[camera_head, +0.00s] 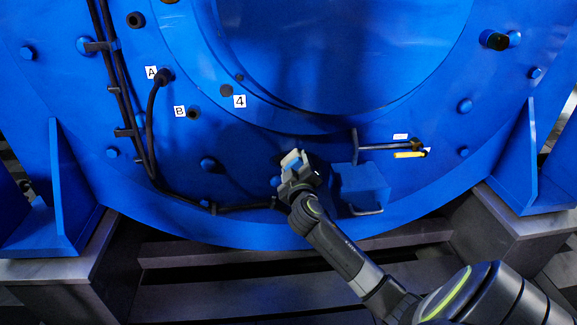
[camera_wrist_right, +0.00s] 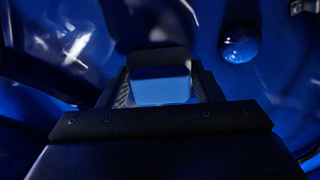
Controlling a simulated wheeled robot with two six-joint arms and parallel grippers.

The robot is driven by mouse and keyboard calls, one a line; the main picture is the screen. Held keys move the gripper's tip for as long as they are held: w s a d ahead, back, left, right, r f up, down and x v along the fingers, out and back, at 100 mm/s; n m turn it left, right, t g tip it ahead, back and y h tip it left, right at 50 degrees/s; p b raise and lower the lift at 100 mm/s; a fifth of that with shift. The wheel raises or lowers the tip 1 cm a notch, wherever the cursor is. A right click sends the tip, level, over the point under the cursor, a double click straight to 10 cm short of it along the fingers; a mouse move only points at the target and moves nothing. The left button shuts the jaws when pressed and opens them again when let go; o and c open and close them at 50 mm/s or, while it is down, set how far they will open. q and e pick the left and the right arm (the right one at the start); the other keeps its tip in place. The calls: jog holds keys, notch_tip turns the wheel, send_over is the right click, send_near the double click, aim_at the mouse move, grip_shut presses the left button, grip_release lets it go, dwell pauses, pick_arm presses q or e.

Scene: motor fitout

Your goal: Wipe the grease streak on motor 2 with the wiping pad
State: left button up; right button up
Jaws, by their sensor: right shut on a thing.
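A large blue motor (camera_head: 330,220) fills the head view. My right gripper (camera_head: 295,170) is in front of its lower face, shut on the wiping pad (camera_head: 291,159), a small block with a pale face. In the right wrist view the pad (camera_wrist_right: 160,85) sits between the fingers and looks bluish in the shade. Whether the pad touches the motor face I cannot tell. I cannot make out a clear grease streak; the gripper and pad hide part of the face. No plate reading 2 shows. My left gripper is not in view.
A blue box (camera_head: 360,187) with a metal handle juts out right of the gripper. A yellow-marked lever (camera_head: 409,155) is further right. A black cable (camera_head: 152,130) runs down the left, near labels A (camera_head: 151,73), B (camera_head: 179,112) and 4 (camera_head: 240,101). Bolt heads stick out.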

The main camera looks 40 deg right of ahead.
aim_at(282, 158)
jog(key=s+d, duration=0.1)
jog(key=d+p, duration=0.1)
jog(key=d, duration=0.1)
jog(key=shift+s+d, duration=0.1)
jog(key=shift+s, duration=0.3)
jog(key=shift+w+a+f, duration=0.1)
jog(key=shift+w+a, duration=0.45)
jog(key=shift+a, duration=0.4)
jog(key=shift+w+a+r, duration=0.1)
jog(key=shift+w+a, duration=0.4)
jog(key=shift+a, duration=0.4)
jog(key=shift+w+a+f, duration=0.1)
jog(key=shift+w+a, duration=0.45)
jog(key=shift+a, duration=0.4)
jog(key=shift+w+a+b, duration=0.25)
jog(key=shift+w+a, duration=0.35)
jog(key=shift+a, duration=0.3)
jog(key=shift+w+a+b, duration=0.2)
jog(key=shift+w+a, duration=0.4)
jog(key=shift+a, duration=0.25)
jog(key=shift+a+r+p, duration=0.1)
jog(key=shift+r+p, duration=0.35)
jog(key=shift+s+d+p, duration=0.3)
jog(key=shift+s+d, duration=0.25)
jog(key=shift+d, duration=0.3)
jog(key=shift+s+d+f, duration=0.15)
jog(key=shift+s+d, duration=0.4)
jog(key=shift+d, duration=0.2)
